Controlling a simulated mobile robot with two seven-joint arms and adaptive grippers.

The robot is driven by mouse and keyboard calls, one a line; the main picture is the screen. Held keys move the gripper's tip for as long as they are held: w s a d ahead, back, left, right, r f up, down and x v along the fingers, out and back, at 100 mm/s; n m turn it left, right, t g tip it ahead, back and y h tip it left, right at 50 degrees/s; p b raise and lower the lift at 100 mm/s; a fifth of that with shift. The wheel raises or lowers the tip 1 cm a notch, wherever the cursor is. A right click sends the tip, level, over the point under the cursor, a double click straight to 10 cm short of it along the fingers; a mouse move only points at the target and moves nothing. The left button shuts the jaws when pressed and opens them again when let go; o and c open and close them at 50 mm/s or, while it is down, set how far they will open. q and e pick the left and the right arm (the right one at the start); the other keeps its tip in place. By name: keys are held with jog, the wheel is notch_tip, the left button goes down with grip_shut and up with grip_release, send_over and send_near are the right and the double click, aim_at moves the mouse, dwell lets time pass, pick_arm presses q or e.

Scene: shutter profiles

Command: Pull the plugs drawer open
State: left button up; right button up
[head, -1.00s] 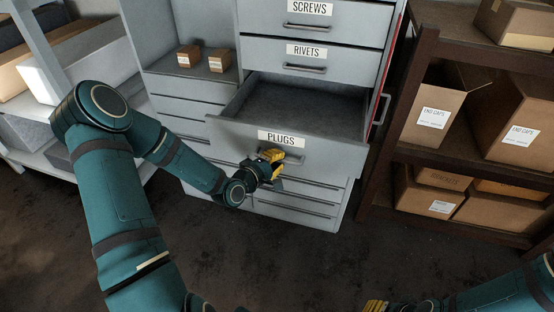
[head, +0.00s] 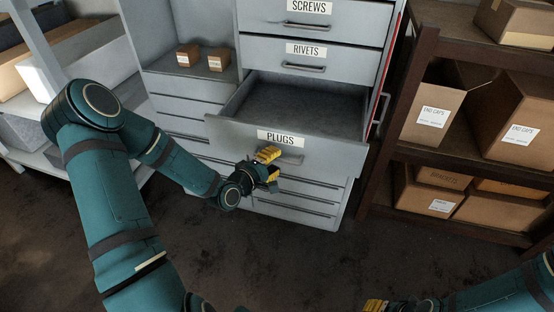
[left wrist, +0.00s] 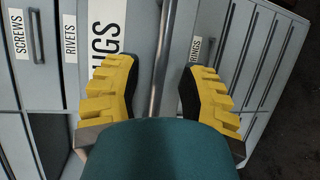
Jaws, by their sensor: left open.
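The plugs drawer (head: 335,157) stands pulled out from the grey cabinet, below the rivets drawer. Its inside shows a bare grey floor. Its front carries a PLUGS label and a bar handle (head: 291,159). My left gripper (head: 272,165) is at the left part of this handle with its yellow fingers apart. In the left wrist view, the handle bar (left wrist: 161,55) runs between the two open fingers (left wrist: 160,75), with gaps on both sides. My right gripper (head: 376,306) shows only yellow tips at the bottom edge; its opening cannot be made out.
The screws drawer (head: 315,22) and rivets drawer (head: 308,60) above are shut. Two small boxes (head: 188,55) sit in a cabinet recess at left. A brown rack (head: 412,95) with cardboard boxes stands at right. The dark floor in front is clear.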

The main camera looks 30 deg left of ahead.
pick_arm(q)
jog(key=v, duration=1)
jog(key=shift+s, duration=0.2)
jog(key=s+d+f+m+g+h, duration=0.2)
jog(key=d+f+m+g, duration=0.8)
jog(key=d+f, duration=0.6)
jog(key=s+d+f+m+g, duration=0.2)
jog(key=s+d+m+g, duration=0.2)
jog(key=s+d, duration=0.3)
jog(key=shift+d+m+y, duration=0.25)
jog(key=shift+m+y, duration=0.05)
jog(key=shift+m, duration=0.4)
